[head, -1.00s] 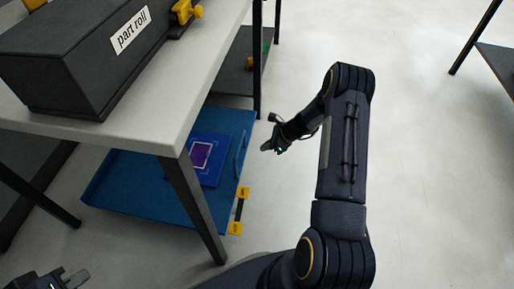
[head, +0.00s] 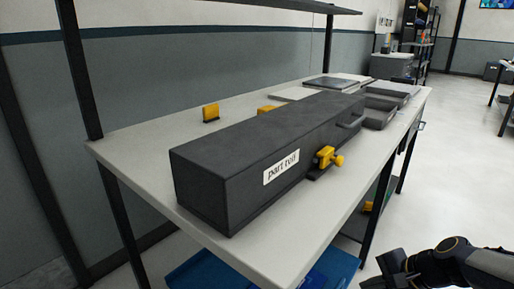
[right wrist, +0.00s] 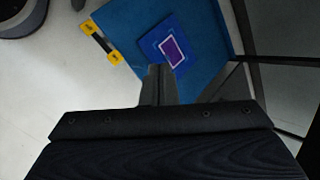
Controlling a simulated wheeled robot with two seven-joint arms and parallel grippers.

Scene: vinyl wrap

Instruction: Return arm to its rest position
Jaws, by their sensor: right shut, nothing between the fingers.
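My right arm comes in at the bottom right of the head view, with the right gripper (head: 382,275) low beside the table's right side. In the right wrist view the right gripper (right wrist: 158,72) shows its two fingers together with nothing between them. Past the fingertips lies a blue tray (right wrist: 115,20), with a blue square with a purple centre (right wrist: 174,50) on it. The fingertips overlap the tray in the picture; I cannot tell the gap. My left gripper is out of the head view.
The blue tray (head: 205,270) shows under the table. Open floor (head: 460,160) lies to the right.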

